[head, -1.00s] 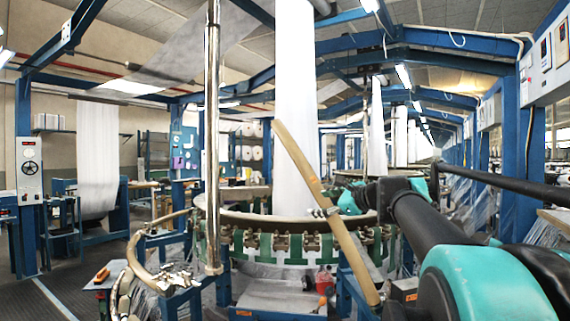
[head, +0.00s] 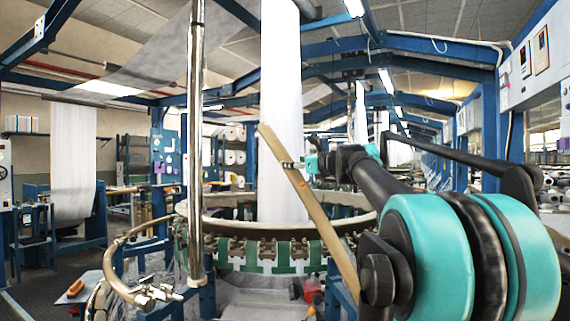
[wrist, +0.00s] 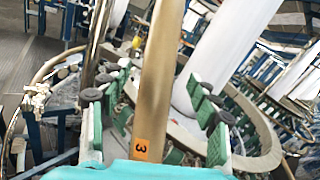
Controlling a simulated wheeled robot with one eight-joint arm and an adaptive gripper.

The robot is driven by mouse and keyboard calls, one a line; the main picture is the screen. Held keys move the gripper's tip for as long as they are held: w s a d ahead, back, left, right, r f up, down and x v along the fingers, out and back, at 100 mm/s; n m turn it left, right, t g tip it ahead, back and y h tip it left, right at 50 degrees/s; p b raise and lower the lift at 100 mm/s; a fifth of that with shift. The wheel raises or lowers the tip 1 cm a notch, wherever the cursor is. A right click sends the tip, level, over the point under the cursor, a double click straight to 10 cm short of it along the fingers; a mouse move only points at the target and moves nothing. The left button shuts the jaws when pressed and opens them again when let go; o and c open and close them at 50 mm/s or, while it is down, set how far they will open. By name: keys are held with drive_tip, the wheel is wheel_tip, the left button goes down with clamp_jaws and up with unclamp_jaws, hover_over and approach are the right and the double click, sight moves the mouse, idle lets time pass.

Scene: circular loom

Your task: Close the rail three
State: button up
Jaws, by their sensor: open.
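Rail three is a long tan bar (head: 313,205) that leans across the front of the circular loom (head: 262,248) in the head view, its top end tilted left. In the wrist view the rail (wrist: 160,75) runs down the middle, with an orange label marked 3 (wrist: 141,148) near its lower visible part. In the head view my gripper (head: 298,165) is small at the rail's upper part. The rail's lower end is partly hidden by my arm.
A shiny vertical pole (head: 195,150) stands left of the rail. A curved metal tube with fittings (head: 135,285) juts out at the loom's lower left. A white fabric column (head: 282,110) rises from the loom's middle. Blue frames surround it; some floor is free at far left.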

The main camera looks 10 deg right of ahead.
drive_tip(key=x, duration=0.6)
drive_tip(key=shift+w+a, duration=0.15)
drive_tip(key=shift+w, duration=0.15)
drive_tip(key=shift+c, duration=0.6)
clamp_jaws()
